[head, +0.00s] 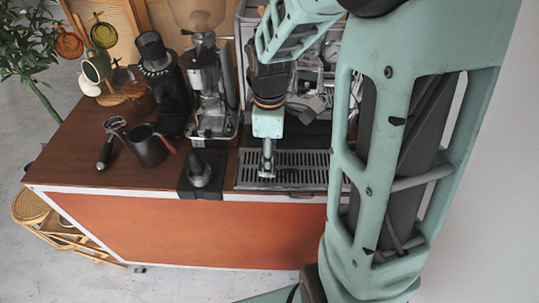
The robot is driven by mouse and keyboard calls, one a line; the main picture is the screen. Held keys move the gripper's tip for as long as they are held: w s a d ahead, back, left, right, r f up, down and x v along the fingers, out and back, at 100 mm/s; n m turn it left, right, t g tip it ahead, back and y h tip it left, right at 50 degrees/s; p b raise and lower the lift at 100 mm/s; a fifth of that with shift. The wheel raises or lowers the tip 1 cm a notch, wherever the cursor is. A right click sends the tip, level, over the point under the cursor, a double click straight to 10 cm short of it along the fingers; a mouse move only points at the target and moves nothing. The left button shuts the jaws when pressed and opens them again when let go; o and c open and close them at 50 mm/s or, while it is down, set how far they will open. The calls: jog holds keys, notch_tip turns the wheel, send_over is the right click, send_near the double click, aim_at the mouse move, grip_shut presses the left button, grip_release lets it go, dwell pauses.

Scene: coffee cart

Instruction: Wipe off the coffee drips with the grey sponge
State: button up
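My gripper (267,168) points down over the left part of a slotted metal drip tray (308,168) at the cart's front edge. Its fingertips look narrow and close to the tray's surface. Whether they touch it, and whether they are open or shut, I cannot tell. I cannot make out the grey sponge; it may be hidden by my gripper or arm. Coffee drips are too small to make out on the tray or the brown cart top (75,150).
A tamper on a black mat (203,175) stands just left of the tray. Behind are a steel machine (207,90) and a black grinder (160,75). A dark pitcher (148,147) and a portafilter (108,145) are at left. My arm hides the cart's right side.

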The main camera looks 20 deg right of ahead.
jog(key=shift+f+b, duration=0.8)
jog(key=shift+f, duration=0.25)
jog(key=shift+s+d+r, duration=0.1)
jog(key=shift+s+d, duration=0.15)
jog(key=shift+d, duration=0.55)
jog(key=shift+s+d+r, duration=0.1)
jog(key=shift+s+d, duration=0.15)
jog(key=shift+d, duration=0.5)
jog(key=shift+s+d+f, duration=0.1)
jog(key=shift+s+d, duration=0.15)
jog(key=shift+d, duration=0.45)
jog(key=shift+s+d, duration=0.2)
jog(key=shift+d, duration=0.45)
jog(key=shift+s+d+f, duration=0.1)
jog(key=shift+s+d, duration=0.15)
jog(key=shift+d, duration=0.45)
jog(key=shift+r, duration=0.15)
jog(key=shift+w+a, duration=0.25)
jog(key=shift+a, duration=0.35)
jog(key=shift+w+a, duration=0.2)
jog(key=shift+a, duration=0.45)
jog(key=shift+w+a, duration=0.25)
jog(key=shift+a, duration=0.35)
jog(key=shift+w+a, duration=0.25)
jog(key=shift+a, duration=0.65)
jog(key=shift+w+a, duration=0.25)
jog(key=shift+a, duration=0.65)
